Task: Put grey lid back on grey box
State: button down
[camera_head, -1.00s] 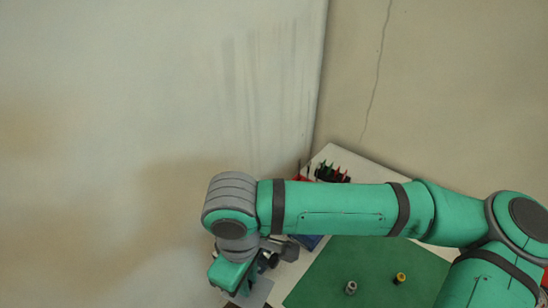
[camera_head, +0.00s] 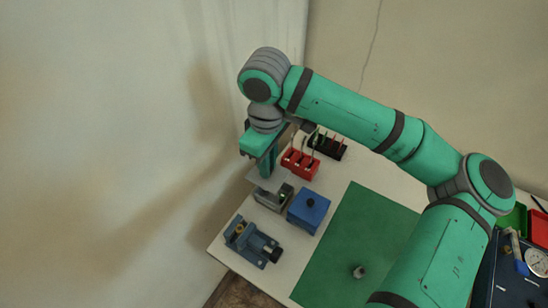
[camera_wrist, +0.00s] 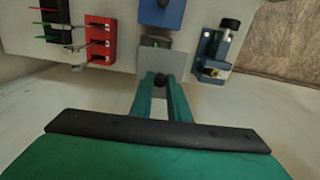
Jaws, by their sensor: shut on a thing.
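My gripper (camera_head: 267,172) is shut on the dark knob (camera_wrist: 160,81) of the grey lid (camera_head: 266,181). The lid is a flat, light grey plate and also shows under the fingers in the wrist view (camera_wrist: 172,64). In the head view the grey box (camera_head: 274,198) stands on the table just below the lid and partly behind it. In the wrist view part of the box (camera_wrist: 155,43) shows beyond the lid's upper edge. The lid overlaps the box in both views; I cannot tell the height between them. The box's inside is mostly hidden.
A blue box (camera_head: 308,211) with a dark knob stands close beside the grey box. A blue vise (camera_head: 252,243) is in front. A red holder (camera_head: 300,164) and a black rack (camera_head: 328,146) stand behind. A green mat (camera_head: 350,235) bears a small grey cylinder (camera_head: 359,271).

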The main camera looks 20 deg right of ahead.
jog(key=shift+w+d, duration=0.3)
jog(key=shift+d, duration=0.65)
jog(key=shift+f, duration=2.55)
jog(key=shift+f, duration=2.2)
jog(key=c, duration=1.6)
grip_release()
notch_tip(320, 180, up, 11)
jog(key=shift+f, duration=0.1)
